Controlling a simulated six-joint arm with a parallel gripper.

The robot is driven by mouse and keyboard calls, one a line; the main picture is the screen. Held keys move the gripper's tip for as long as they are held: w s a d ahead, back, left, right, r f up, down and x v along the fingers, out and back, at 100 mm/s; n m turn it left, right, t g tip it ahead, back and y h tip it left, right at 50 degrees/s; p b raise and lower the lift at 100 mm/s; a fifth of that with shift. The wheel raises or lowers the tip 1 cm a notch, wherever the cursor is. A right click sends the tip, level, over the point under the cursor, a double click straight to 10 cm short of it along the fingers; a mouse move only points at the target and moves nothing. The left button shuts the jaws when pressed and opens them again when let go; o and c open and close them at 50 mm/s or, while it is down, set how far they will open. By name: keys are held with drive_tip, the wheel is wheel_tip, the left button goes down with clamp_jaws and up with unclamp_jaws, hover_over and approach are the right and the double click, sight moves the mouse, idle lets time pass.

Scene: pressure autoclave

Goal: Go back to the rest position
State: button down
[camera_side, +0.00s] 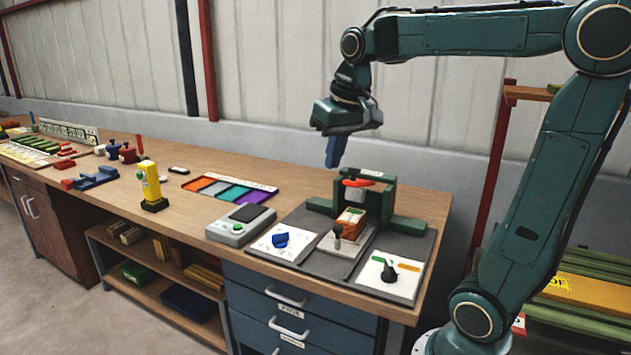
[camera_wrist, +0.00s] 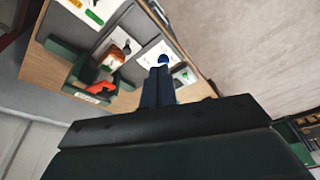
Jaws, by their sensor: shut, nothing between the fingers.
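My gripper (camera_side: 336,152) hangs above the back of the workbench (camera_side: 310,172), with its blue fingers together and nothing between them. In the wrist view the shut fingers (camera_wrist: 158,86) point toward the bench. Below and to the right of the gripper in the side view stands the green autoclave frame (camera_side: 384,198) with a red handle (camera_side: 358,183). An orange block (camera_side: 351,220) sits in front of that frame. The gripper is apart from all of these.
On the dark mat are a white panel with a blue knob (camera_side: 280,240) and a white panel with a black knob (camera_side: 389,271). A grey device (camera_side: 240,226), coloured strips (camera_side: 230,190) and a yellow post (camera_side: 151,184) stand further left. The air around my gripper is clear.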

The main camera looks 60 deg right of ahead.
drive_tip(key=s+a+f+n+t, duration=0.1)
drive_tip(key=s+a+f+n, duration=0.1)
drive_tip(key=s+a, duration=0.3)
drive_tip(key=s+a+f+n+t+y, duration=0.1)
drive_tip(key=s+a+f+n, duration=0.2)
drive_tip(key=s+a, duration=0.3)
drive_tip(key=shift+s+f+t, duration=0.3)
drive_tip(key=shift+s+f, duration=0.2)
drive_tip(key=shift+f, duration=0.3)
